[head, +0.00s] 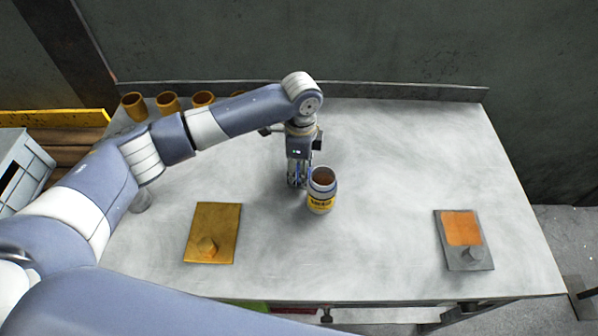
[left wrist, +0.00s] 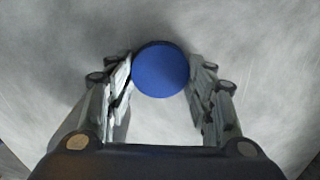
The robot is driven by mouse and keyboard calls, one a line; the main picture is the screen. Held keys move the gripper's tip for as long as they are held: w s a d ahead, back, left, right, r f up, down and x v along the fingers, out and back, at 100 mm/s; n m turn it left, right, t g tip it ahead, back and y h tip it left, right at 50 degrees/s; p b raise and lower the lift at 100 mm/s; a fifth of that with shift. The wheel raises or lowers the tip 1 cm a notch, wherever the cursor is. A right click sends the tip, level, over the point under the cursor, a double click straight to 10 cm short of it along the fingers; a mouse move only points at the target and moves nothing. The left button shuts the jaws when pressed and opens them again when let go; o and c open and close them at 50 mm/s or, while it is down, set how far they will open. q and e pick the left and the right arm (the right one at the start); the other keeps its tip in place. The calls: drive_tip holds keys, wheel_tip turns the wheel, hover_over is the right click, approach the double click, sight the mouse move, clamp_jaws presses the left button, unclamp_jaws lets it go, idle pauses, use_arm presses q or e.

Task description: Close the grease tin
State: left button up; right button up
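The grease tin (head: 321,203) stands upright on the table, a jar with a yellow label. Its top is open and brown inside. My left gripper (head: 298,184) points down just left of and behind the tin. In the left wrist view a round blue lid (left wrist: 160,70) sits between the fingertips of this gripper (left wrist: 161,62), with a finger against each side. The lid is mostly hidden by the gripper in the head view. Whether it touches the table is unclear. My right gripper is in neither view.
A yellow plate (head: 212,222) with a knob lies front left. A grey plate (head: 483,260) with an orange patch (head: 462,228) lies at the right. Several brass cups (head: 167,102) line the back left, before the low back ledge (head: 400,91). The table (head: 400,170) right of the tin is clear.

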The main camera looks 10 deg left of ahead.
use_arm(q)
drive_tip(key=shift+r, duration=0.1)
drive_tip(key=shift+c, duration=0.4)
wheel_tip(320, 180, up, 18)
drive_tip(key=b, duration=0.1)
